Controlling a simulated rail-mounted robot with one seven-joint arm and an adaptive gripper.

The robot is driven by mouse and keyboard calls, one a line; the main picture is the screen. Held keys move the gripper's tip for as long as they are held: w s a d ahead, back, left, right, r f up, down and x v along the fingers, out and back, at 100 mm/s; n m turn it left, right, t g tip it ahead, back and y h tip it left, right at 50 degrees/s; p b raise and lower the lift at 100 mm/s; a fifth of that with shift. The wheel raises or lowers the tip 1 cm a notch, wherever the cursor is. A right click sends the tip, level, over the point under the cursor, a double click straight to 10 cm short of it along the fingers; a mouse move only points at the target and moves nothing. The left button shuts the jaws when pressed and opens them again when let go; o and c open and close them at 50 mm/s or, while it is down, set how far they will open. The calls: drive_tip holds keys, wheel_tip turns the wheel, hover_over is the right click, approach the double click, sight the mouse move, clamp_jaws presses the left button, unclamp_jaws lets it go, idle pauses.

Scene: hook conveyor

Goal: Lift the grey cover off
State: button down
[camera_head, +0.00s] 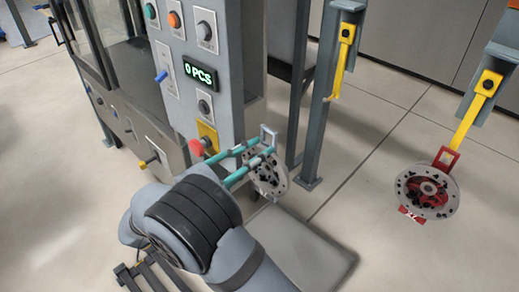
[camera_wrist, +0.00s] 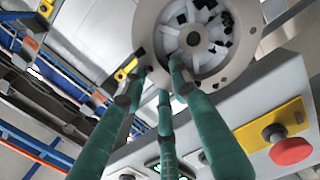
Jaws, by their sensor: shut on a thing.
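My gripper (camera_head: 258,150) has long teal fingers and is shut on the grey cover (camera_head: 270,180), a round disc with dark patches and holes. The cover is held in the air, tilted nearly on edge, beside the grey control column. In the wrist view my gripper (camera_wrist: 166,78) has its fingertips at the near rim of the cover (camera_wrist: 150,22), which shows a pale spoked middle. A red wheel-like part with a grey, dark-speckled disc (camera_head: 427,190) hangs at the right, well apart from my gripper.
The red part hangs from a yellow hook (camera_head: 470,120). Another yellow hook (camera_head: 342,62) hangs empty on a grey post. A control column (camera_head: 215,85) with a "0 PCS" display and a red button (camera_head: 197,147) stands close to my gripper.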

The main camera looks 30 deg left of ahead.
drive_tip(key=p+v, duration=0.2)
drive_tip(key=v, duration=0.5)
drive_tip(key=shift+d+p, duration=0.2)
drive_tip(key=shift+p, duration=0.1)
